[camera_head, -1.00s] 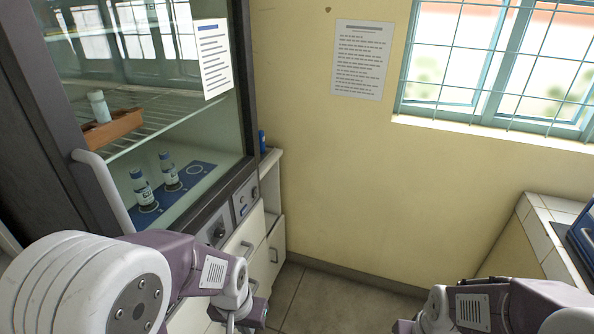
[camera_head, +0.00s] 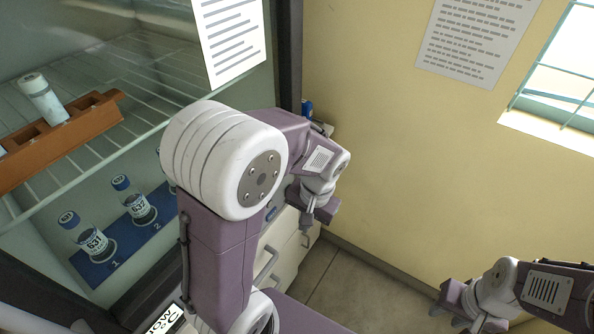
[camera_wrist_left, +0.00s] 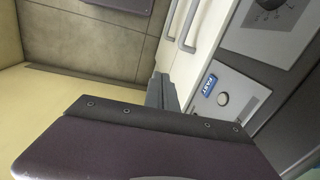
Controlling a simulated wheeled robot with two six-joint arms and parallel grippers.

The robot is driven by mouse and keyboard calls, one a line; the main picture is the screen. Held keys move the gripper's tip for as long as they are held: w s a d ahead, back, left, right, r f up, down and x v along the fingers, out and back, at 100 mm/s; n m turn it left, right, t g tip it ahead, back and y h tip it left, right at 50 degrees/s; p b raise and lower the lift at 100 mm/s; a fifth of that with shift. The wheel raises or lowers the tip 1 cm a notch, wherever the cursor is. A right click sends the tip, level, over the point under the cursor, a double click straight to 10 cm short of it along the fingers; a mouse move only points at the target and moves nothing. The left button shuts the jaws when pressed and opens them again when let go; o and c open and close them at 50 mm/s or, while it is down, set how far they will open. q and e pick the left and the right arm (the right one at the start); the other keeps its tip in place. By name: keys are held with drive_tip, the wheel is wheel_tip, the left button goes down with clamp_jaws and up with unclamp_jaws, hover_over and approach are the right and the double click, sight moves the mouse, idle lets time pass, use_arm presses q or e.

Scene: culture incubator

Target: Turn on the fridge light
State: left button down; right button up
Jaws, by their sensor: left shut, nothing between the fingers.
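The fridge (camera_head: 289,60) is a glass-fronted, dark-framed cabinet at the left in the head view. In the left wrist view, its control panel (camera_wrist_left: 236,82) at the right carries a round pale button (camera_wrist_left: 223,99) beside a blue label (camera_wrist_left: 209,86). A dial knob (camera_wrist_left: 270,5) sits on another panel above it. My left gripper (camera_head: 306,226) is in front of the panel area; its shut, empty fingertips (camera_wrist_left: 161,91) appear left of the button, apart from it. My left arm hides most of the panel in the head view. My right gripper (camera_head: 452,308) is at the lower right; its jaws are unclear.
Inside the fridge, an orange rack (camera_head: 62,147) holds a vial, and blue-capped bottles (camera_head: 93,238) stand on a blue mat (camera_head: 100,272). White drawers (camera_head: 284,255) with grey handles lie below the panel. The yellow wall (camera_head: 390,150) closes off the back; floor (camera_head: 345,280) is clear.

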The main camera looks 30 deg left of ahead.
use_arm(q)
drive_tip(key=w+r+m+y+p, duration=0.1)
drive_tip(key=w+r+y+p, duration=0.2)
drive_tip(key=w+r, duration=0.5)
drive_tip(key=shift+w+d+r, duration=0.15)
drive_tip(key=shift+d+r, duration=0.25)
drive_tip(key=a+f+b, duration=0.1)
drive_tip(key=a+f, duration=0.7)
drive_tip(key=shift+w+f, duration=0.35)
drive_tip(key=shift+a, duration=0.1)
